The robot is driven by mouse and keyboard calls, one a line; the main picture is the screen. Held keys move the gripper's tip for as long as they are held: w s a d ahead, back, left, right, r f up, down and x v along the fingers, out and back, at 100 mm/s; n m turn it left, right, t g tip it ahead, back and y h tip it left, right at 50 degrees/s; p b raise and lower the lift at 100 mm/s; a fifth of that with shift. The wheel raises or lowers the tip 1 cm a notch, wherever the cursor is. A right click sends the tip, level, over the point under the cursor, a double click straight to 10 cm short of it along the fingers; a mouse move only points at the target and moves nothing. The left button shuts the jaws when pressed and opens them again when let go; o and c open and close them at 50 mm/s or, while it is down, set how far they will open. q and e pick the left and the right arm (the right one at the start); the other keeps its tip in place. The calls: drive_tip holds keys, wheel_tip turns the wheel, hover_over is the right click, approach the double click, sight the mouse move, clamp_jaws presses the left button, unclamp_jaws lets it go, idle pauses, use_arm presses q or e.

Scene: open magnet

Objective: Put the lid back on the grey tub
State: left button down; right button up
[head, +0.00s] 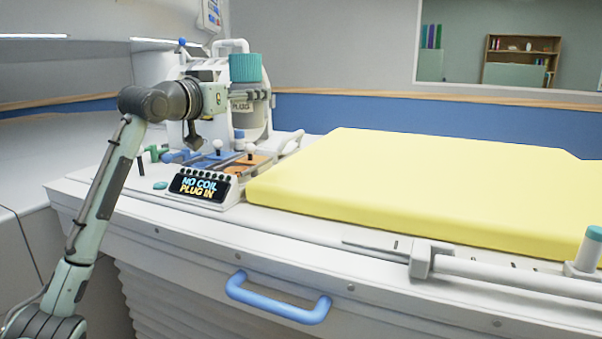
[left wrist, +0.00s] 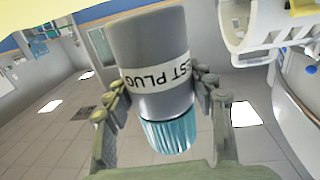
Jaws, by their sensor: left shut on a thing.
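The grey tub (left wrist: 150,40) fills the middle of the left wrist view, which is upside down. Its white label shows part of "TEST PLUG". A teal ribbed lid (head: 245,68) sits at the tub's upper end; it also shows in the left wrist view (left wrist: 168,136). I cannot tell whether the lid is fully seated. My left gripper (head: 252,96) is shut around the tub's sides, below the lid, with a finger on each side (left wrist: 160,92). In the head view its fingers partly cover the tub. My right gripper is not in view.
A console with a "NO COIL PLUG IN" display (head: 202,187) stands below the gripper, with small knobs behind it. A yellow pad (head: 410,190) covers the bench to the right. A blue handle (head: 278,300) sticks out from the bench front. White equipment stands behind the gripper.

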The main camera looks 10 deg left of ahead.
use_arm(q)
drive_tip(key=shift+w+d, duration=0.1)
drive_tip(key=shift+d, duration=0.2)
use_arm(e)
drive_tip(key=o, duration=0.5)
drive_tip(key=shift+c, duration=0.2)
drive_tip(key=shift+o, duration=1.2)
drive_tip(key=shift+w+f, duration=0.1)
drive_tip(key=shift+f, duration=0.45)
use_arm(q)
drive_tip(key=w+d+f, duration=0.5)
drive_tip(key=d+f, duration=0.1)
drive_tip(key=d, duration=0.3)
drive_tip(key=shift+w+d+f, duration=0.15)
drive_tip(key=shift+d+f, duration=0.2)
drive_tip(key=shift+d, duration=0.05)
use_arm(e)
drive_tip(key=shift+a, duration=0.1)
use_arm(q)
drive_tip(key=shift+f, duration=2)
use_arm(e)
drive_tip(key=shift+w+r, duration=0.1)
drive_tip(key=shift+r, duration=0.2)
